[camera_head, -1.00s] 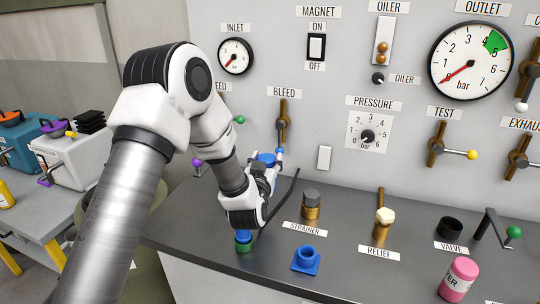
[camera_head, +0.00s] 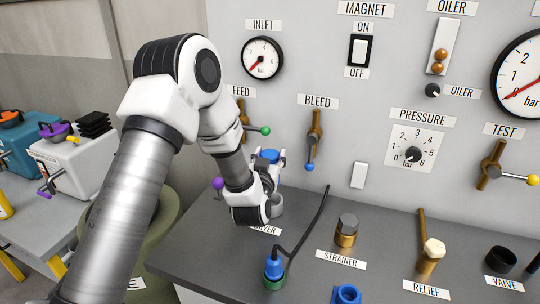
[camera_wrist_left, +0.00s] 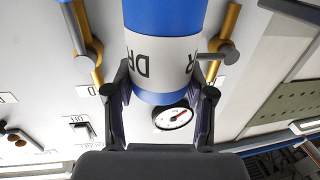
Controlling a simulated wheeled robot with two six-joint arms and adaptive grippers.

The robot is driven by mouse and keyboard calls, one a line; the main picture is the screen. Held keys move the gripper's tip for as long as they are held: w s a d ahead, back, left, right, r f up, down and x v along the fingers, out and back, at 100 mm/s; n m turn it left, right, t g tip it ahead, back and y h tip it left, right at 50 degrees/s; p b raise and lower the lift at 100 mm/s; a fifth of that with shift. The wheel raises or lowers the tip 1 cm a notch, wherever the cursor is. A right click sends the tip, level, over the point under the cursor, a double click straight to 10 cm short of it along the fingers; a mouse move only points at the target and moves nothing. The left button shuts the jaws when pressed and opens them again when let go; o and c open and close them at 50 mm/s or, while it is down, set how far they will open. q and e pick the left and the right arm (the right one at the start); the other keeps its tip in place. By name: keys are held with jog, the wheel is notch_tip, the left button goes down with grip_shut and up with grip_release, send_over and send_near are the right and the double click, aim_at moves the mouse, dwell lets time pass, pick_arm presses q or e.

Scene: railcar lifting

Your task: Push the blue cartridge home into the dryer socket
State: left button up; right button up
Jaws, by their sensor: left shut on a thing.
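The blue cartridge (camera_wrist_left: 165,50) has a white band with upside-down lettering in the left wrist view, and fills the top middle there. My left gripper (camera_wrist_left: 160,95) is shut on it, a finger on each side. In the head view my left gripper (camera_head: 275,172) is near the wall panel, with the cartridge's blue top (camera_head: 268,156) showing between the fingers. A grey round socket (camera_head: 278,205), apparently the dryer socket, shows beside and below the gripper, behind a partly covered label. My wrist hides the cartridge's lower end, so I cannot tell whether it is in the socket.
A black hose runs from the panel to a blue-and-green fitting (camera_head: 274,270) in front. The BLEED lever (camera_head: 313,135) and strainer (camera_head: 346,230) stand to the right, the FEED lever (camera_head: 246,125) behind. The counter (camera_head: 215,265) is clear at front left.

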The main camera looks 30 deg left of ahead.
pick_arm(q)
jog(key=f+b, duration=0.2)
jog(key=f, duration=0.1)
jog(key=shift+d+f, duration=0.1)
jog(key=shift+d, duration=0.2)
jog(key=shift+a+f+b, duration=0.2)
jog(key=shift+f+b, duration=0.2)
jog(key=shift+f, duration=0.05)
jog(key=shift+d+r, duration=0.1)
dwell(0.8)
jog(key=shift+f+b, duration=2)
jog(key=shift+f, duration=0.3)
jog(key=o, duration=1.5)
jog(key=shift+s, duration=0.1)
jog(key=shift+s, duration=0.1)
